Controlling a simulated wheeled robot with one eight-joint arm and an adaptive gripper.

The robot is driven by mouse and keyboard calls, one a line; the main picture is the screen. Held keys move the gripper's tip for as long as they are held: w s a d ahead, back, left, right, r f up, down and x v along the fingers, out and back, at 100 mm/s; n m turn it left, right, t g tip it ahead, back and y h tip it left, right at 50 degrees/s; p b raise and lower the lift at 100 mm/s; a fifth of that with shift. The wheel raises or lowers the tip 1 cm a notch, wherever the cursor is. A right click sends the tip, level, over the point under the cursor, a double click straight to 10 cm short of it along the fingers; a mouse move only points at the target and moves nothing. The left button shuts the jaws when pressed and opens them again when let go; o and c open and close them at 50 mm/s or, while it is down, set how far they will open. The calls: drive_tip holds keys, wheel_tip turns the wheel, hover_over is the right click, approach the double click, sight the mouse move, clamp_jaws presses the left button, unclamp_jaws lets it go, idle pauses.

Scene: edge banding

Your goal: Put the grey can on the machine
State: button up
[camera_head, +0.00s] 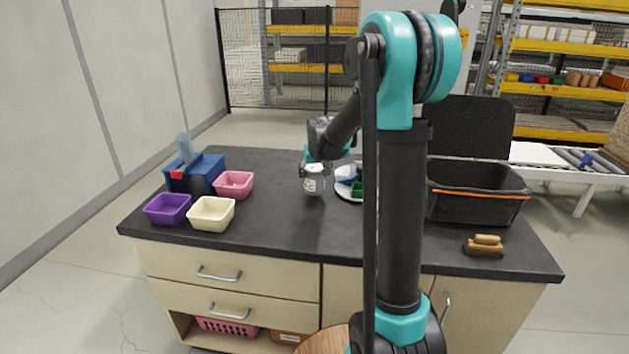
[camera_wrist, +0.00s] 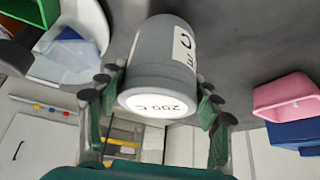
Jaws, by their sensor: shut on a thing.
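The grey can (camera_wrist: 165,62) has a white label and a white end marked "200 C". My gripper (camera_wrist: 155,105) is shut on it, with a finger on each side. In the head view the can (camera_head: 313,184) is upright in my gripper (camera_head: 314,172) near the middle of the table; I cannot tell whether its base touches the top. A blue unit (camera_head: 203,176) with a red part and a grey upright piece, apparently the machine, stands at the table's left end. Part of a blue body (camera_wrist: 295,134) shows at the wrist view's right edge.
Pink (camera_head: 234,184), purple (camera_head: 168,208) and cream (camera_head: 212,213) bins stand around the blue unit's front and right. A white plate (camera_head: 345,190) with blue and green items is right of the can. A black crate (camera_head: 475,206) and a brush (camera_head: 484,246) are farther right.

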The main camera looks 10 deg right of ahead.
drive_tip(key=shift+f, duration=1.15)
drive_tip(key=o, duration=1.6)
drive_tip(key=shift+f, duration=0.1)
drive_tip(key=shift+c, duration=0.2)
